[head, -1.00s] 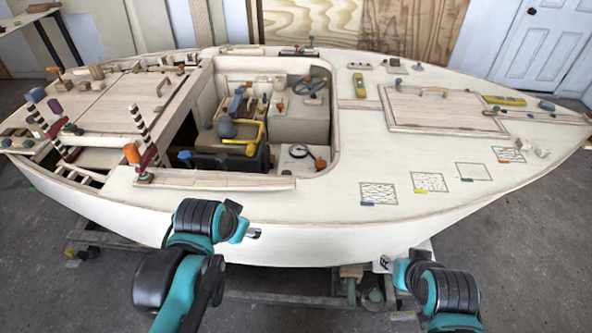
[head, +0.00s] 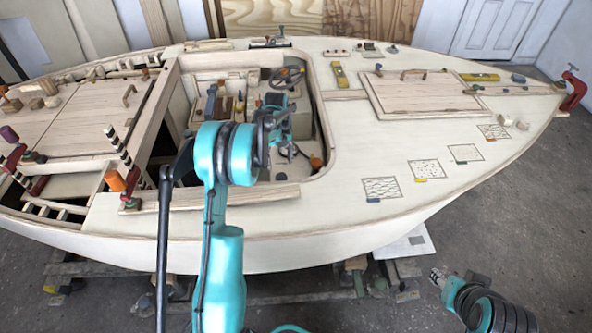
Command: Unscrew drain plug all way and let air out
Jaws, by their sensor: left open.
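My left gripper (head: 287,152) reaches into the hull's open cockpit. Its dark fingers are open and point down beside a round gauge (head: 291,150), near the cockpit's right side. Whether they touch anything is too small to tell. I cannot pick out the drain plug. My left arm hides much of the cockpit's left and front part.
The plywood hull (head: 350,235) fills the view. A steering wheel (head: 286,76) is at the cockpit's back. A red clamp (head: 573,90) grips the bow.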

